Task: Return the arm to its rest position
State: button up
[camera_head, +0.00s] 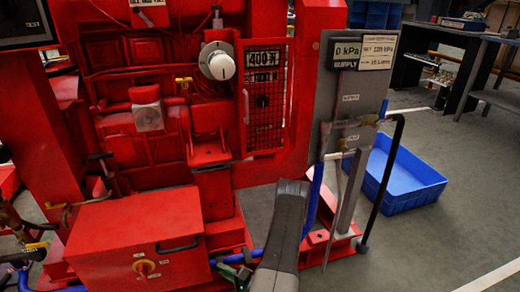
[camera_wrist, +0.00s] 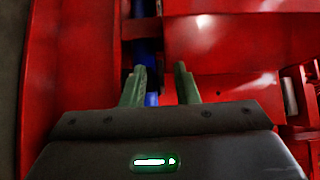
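My gripper (camera_wrist: 160,80) shows in the wrist view with its two green fingers apart and nothing between them. Beyond the fingers are red metal surfaces (camera_wrist: 220,45) and a blue hose (camera_wrist: 152,99); I cannot tell how far off they are. In the head view my dark grey arm (camera_head: 285,235) reaches up from the bottom edge in front of the red pumpset (camera_head: 130,160). Green parts beside it, low and to its left, may be my gripper, but they are too small and dark to be sure.
A grey panel (camera_head: 335,125) with pressure displays and pipes rises right of my arm. A blue crate (camera_head: 405,180) lies on the floor behind it. Workbenches (camera_head: 470,70) stand far right; the floor at right is clear.

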jog(key=shift+r+m+g+h, duration=0.3)
jog(key=shift+r+m+h, duration=0.4)
jog(key=shift+r, duration=0.1)
